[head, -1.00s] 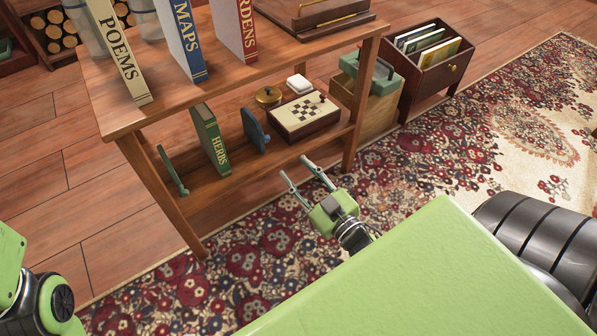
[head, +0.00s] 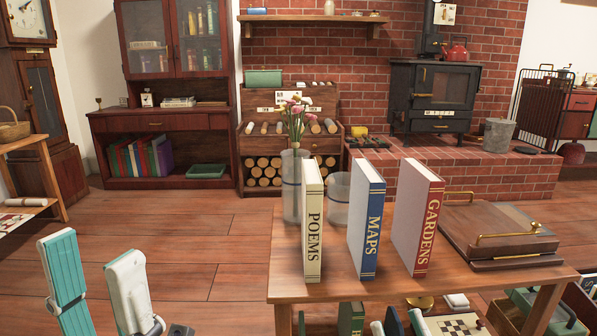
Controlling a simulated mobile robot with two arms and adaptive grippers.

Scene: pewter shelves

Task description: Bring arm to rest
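My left gripper (head: 92,250) is raised at the lower left of the head view. Its two fingers, teal and white, stand upright and apart with only floor seen between them, so it is open and empty. Its arm is mostly below the picture's edge. My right gripper is not in this view. The wooden shelf unit (head: 290,290) stands to the right of my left gripper, apart from it.
A cabinet (head: 165,120) and black stove (head: 433,95) stand behind. Floor between is clear.

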